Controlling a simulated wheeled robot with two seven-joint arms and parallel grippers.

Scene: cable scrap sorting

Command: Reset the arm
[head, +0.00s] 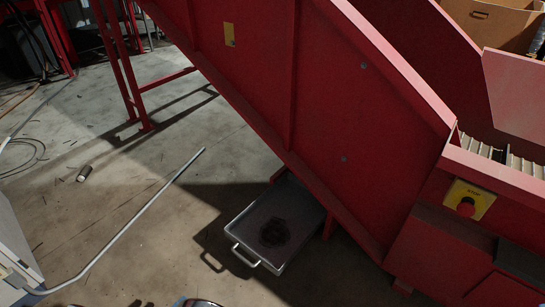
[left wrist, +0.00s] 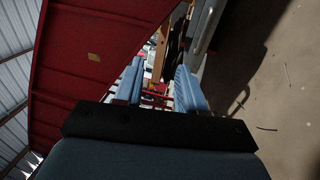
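My left gripper (left wrist: 158,75) shows only in the left wrist view. Its two pale blue fingers stand apart, with nothing visibly held between them. The large red side panel of a machine (left wrist: 95,50) is beyond it on the left, and concrete floor (left wrist: 285,60) is on the right. No gripper shows in the head view. My right gripper is in neither view.
A small cylinder (head: 84,173) lies on open floor at left. A cardboard box (head: 500,22) stands top right.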

